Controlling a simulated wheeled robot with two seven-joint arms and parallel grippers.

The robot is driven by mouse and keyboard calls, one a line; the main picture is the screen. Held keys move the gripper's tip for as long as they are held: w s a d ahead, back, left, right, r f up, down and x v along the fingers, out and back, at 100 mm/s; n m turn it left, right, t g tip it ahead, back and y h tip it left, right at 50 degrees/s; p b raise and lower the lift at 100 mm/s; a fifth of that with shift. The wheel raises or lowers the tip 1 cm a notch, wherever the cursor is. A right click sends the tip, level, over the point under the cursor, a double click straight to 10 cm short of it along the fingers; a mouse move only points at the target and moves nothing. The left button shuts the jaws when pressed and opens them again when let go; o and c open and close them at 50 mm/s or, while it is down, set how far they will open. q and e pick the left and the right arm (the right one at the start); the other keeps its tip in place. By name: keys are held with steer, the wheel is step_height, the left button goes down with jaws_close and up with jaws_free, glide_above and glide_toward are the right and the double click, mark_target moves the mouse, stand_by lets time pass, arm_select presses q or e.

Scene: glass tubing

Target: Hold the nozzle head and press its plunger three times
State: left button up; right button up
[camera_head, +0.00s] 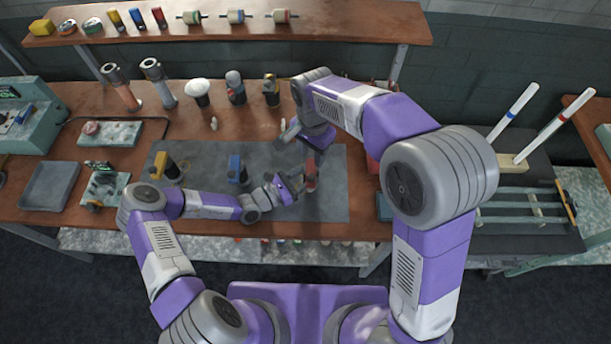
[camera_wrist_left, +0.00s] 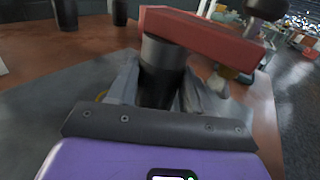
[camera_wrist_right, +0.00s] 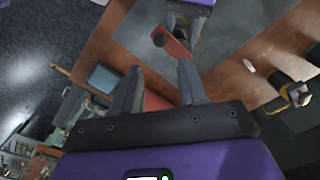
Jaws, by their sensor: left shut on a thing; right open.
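The nozzle head shows in the left wrist view as a red block (camera_wrist_left: 200,36) on a dark, grey-collared cylinder (camera_wrist_left: 158,85), with a dark round knob (camera_wrist_left: 267,8) at the block's right end. My left gripper (camera_wrist_left: 157,92) is shut around the cylinder. In the head view the red part (camera_head: 311,175) is at this gripper over the grey mat. The right wrist view shows the red block (camera_wrist_right: 177,46) beyond my right fingertips, with its knob (camera_wrist_right: 158,40). My right gripper (camera_wrist_right: 158,80) is open, empty and apart from it. In the head view it is above the mat's back edge.
The grey mat (camera_head: 330,205) also bears a blue-topped dispenser (camera_head: 236,170) and a yellow-topped one (camera_head: 164,166). A blue-grey tray (camera_head: 50,187) lies at left. A rack with two tall rods (camera_head: 515,110) stands at right.

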mark_target(311, 177)
steer(key=shift+f, duration=0.15)
steer(key=c, duration=0.4)
steer(key=shift+f+n, duration=0.35)
steer(key=shift+n, duration=0.35)
jaws_close()
steer(key=shift+f, duration=3.2)
